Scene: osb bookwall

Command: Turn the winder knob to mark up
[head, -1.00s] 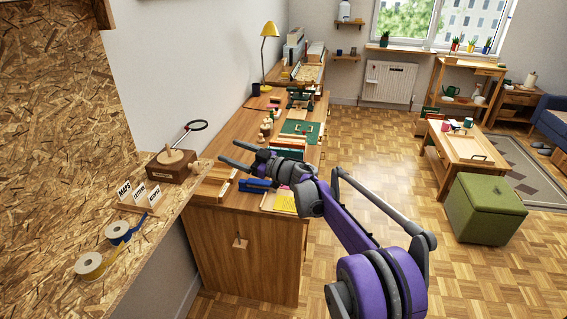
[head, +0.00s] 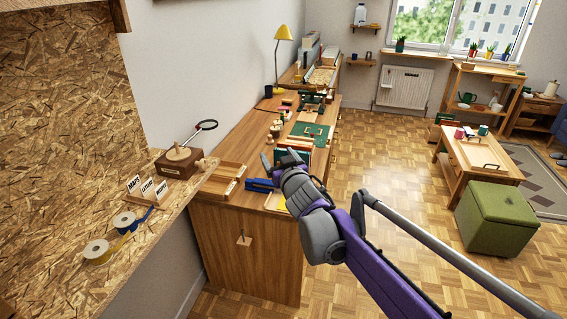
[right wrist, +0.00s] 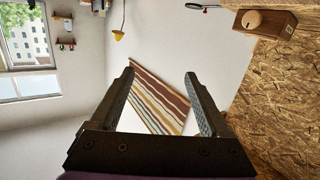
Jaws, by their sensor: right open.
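A brown wooden box (head: 173,166) with a pale round top piece (head: 179,153) stands on the chipboard ledge at the left of the head view. A small pale wooden knob (head: 202,164) shows at its right side; its mark is too small to make out. The box also shows at the upper right of the right wrist view (right wrist: 281,30). My right gripper (head: 278,159) is open and empty, to the right of the box and apart from it, in front of the desk. It also shows in the right wrist view (right wrist: 160,88). My left gripper is not in view.
A magnifying glass (head: 208,125) rises behind the box. Lettered cards (head: 147,187) and tape rolls (head: 97,251) share the ledge. The desk (head: 235,223) holds trays and books. A striped panel (right wrist: 150,97) shows beyond the fingers.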

